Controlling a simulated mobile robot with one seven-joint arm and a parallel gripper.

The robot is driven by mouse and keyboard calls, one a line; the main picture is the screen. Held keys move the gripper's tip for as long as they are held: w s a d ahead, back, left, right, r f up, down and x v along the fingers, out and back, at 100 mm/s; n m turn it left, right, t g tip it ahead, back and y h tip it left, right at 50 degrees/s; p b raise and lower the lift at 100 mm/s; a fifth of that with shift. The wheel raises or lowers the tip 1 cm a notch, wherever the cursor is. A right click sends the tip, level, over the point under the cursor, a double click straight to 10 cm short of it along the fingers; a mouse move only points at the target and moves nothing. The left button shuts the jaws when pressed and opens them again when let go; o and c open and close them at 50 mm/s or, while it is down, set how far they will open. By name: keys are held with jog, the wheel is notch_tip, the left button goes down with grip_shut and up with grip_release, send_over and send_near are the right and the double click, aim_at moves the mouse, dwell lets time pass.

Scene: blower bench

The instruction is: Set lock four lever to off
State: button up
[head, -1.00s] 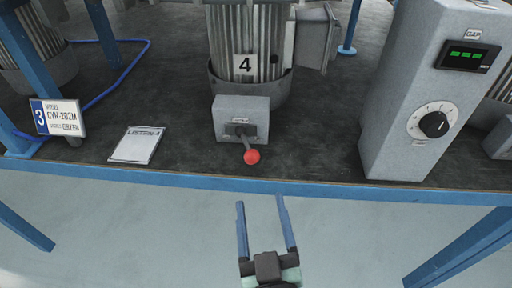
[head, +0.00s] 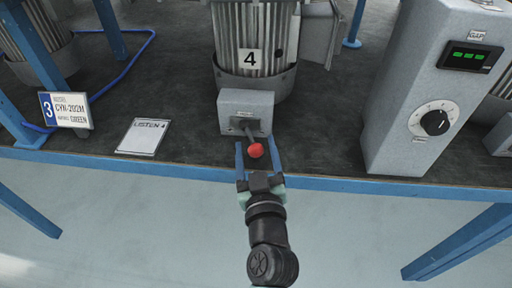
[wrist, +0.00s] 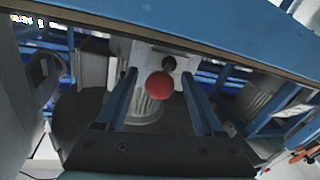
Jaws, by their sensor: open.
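The lock four lever (head: 255,148) is a dark rod with a red ball knob, sticking out and down from a grey box (head: 245,108) below the motor marked 4 (head: 255,50). My gripper (head: 258,147) is open, with its two blue fingers on either side of the red knob. In the wrist view the red knob (wrist: 160,85) sits between the open fingers (wrist: 160,85), with a gap on both sides. I cannot tell how far the knob lies in depth between the fingertips.
A grey control box (head: 395,120) with a dial and green display stands to the right. A "LISTEN 4" card (head: 141,136) and a sign marked 3 (head: 66,110) are to the left. The bench's blue front edge (head: 350,184) runs below the lever.

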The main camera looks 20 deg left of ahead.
jog(key=shift+c, duration=0.2)
grip_shut()
dwell(1.3)
